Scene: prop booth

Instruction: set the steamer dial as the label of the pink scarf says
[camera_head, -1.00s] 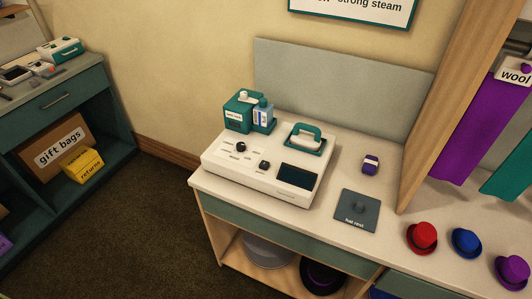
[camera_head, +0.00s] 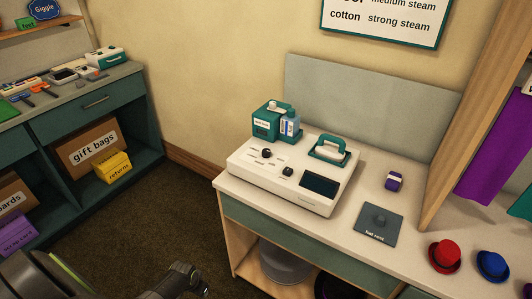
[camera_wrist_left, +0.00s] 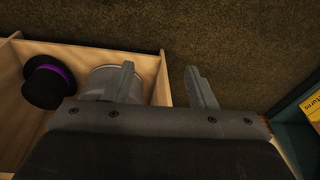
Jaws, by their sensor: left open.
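The white steamer (camera_head: 275,190) sits on the counter, with a teal-handled iron-like head (camera_head: 328,150) on top. Its panel has two dark round knobs, one at the back left (camera_head: 266,153) and one nearer the front (camera_head: 288,171); their small markings are unreadable. No pink scarf shows; a purple scarf (camera_head: 490,165) and a teal one (camera_head: 522,204) hang at the right. The wall sign (camera_head: 382,19) shows "medium steam" and "cotton strong steam"; its top is cut off. My left gripper (camera_wrist_left: 160,68) is open and empty, over the floor and a low shelf.
A hat rest (camera_head: 377,226), a purple-and-white item (camera_head: 394,181), a red hat (camera_head: 444,255) and a blue hat (camera_head: 492,265) occupy the counter's right. A teal bench (camera_head: 80,122) stands left across open floor.

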